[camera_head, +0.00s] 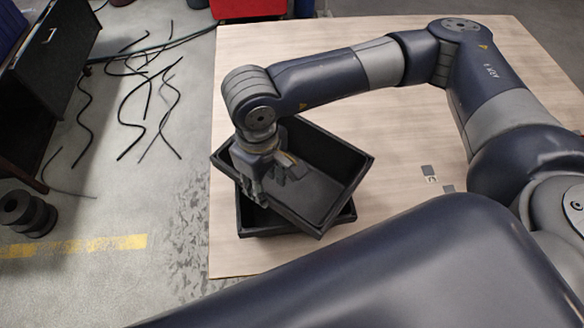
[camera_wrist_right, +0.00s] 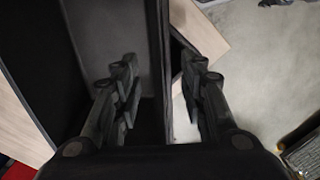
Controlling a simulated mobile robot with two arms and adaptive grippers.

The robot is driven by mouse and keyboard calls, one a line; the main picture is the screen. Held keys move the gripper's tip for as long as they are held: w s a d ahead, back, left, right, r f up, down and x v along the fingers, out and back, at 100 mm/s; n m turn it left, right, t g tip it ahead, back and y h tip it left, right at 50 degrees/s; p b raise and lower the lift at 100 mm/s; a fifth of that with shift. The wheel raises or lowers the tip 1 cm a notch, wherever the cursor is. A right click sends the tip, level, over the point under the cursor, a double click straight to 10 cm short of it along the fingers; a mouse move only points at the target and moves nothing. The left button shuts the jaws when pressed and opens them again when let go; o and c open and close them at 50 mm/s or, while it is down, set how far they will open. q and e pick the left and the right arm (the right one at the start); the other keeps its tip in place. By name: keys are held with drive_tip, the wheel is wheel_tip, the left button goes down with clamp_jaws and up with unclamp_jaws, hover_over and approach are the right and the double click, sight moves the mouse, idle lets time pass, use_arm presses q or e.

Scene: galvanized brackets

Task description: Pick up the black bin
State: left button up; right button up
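A black bin (camera_head: 325,170) sits turned at an angle on top of a second black bin (camera_head: 262,224), which rests on the wooden table. The upper bin looks empty. My right gripper (camera_head: 262,188) is over the upper bin's left wall. In the right wrist view, the right gripper (camera_wrist_right: 158,76) has its two fingers apart, one on each side of the bin wall (camera_wrist_right: 158,40), with gaps showing between fingers and wall. Whether a finger touches the wall lower down is hard to tell. My left gripper is not in view.
The light wooden table top (camera_head: 290,50) is mostly clear around the bins, with small grey squares (camera_head: 429,173) to their right. Black cables (camera_head: 150,100) and a black spool (camera_head: 27,214) lie on the floor at left. A red container (camera_head: 248,8) stands behind.

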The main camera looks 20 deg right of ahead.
drive_tip(key=shift+a+f+p, duration=0.15)
drive_tip(key=shift+f+p, duration=0.2)
drive_tip(key=shift+p, duration=0.05)
wheel_tip(320, 180, down, 3)
drive_tip(key=shift+w+a+f+p, duration=0.1)
drive_tip(key=shift+a+p, duration=0.05)
drive_tip(key=shift+p, duration=0.7)
drive_tip(key=shift+f, duration=0.45)
clamp_jaws()
